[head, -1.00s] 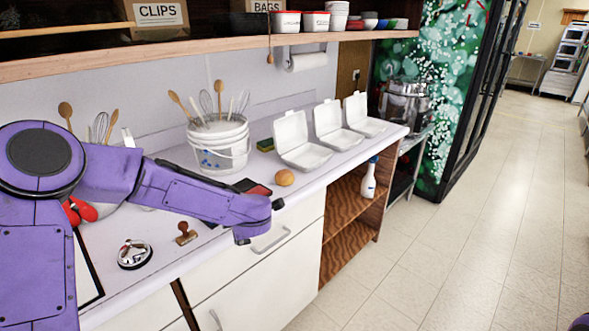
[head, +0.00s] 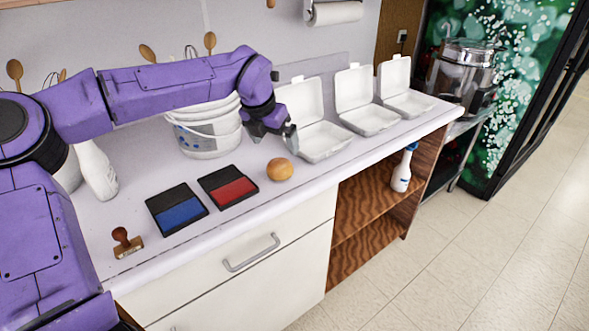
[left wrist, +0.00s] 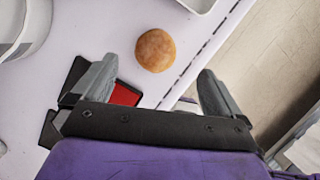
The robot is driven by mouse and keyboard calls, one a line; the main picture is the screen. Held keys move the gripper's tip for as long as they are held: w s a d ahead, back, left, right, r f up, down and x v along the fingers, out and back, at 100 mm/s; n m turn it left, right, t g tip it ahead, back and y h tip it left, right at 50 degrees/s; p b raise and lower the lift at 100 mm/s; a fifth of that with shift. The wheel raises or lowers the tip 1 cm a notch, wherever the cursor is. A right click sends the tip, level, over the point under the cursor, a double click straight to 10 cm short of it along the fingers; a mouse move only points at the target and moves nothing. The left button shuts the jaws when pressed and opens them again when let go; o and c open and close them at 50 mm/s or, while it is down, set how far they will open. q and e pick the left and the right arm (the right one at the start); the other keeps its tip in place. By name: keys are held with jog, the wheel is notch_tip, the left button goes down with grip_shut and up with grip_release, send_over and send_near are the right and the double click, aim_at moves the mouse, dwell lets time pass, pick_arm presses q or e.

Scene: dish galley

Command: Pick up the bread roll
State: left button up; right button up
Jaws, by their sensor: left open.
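The bread roll (head: 279,169) is round and golden brown. It lies on the white counter near its front edge, right of the red ink pad. It also shows in the left wrist view (left wrist: 155,50), beyond the fingertips and between their lines. My left gripper (head: 274,137) is open and empty, above and slightly behind the roll in the head view. Its two grey fingers are spread apart in the left wrist view (left wrist: 158,82). The roll is not touched. My right gripper is not in view.
A red ink pad (head: 229,187) and a blue ink pad (head: 177,210) lie left of the roll. A wooden stamp (head: 127,243) stands farther left. A white bucket (head: 210,140) is behind. Open white clamshell boxes (head: 326,141) stand to the right.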

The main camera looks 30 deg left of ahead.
aim_at(278, 162)
pick_arm(q)
jog(key=f, duration=0.1)
jog(key=s+f, duration=0.1)
jog(key=shift+f, duration=0.35)
jog(key=shift+s+f+p, duration=0.1)
jog(key=shift+f+p, duration=0.1)
jog(key=shift+p, duration=0.15)
jog(key=x, duration=0.2)
jog(key=w+x, duration=0.1)
jog(key=x, duration=0.1)
jog(key=p+x, duration=0.1)
jog(key=x, duration=0.1)
jog(key=shift+w+a+r, duration=0.1)
jog(key=shift+w, duration=0.15)
jog(key=shift+s, duration=0.35)
jog(key=shift+w, duration=0.1)
jog(key=c, duration=1)
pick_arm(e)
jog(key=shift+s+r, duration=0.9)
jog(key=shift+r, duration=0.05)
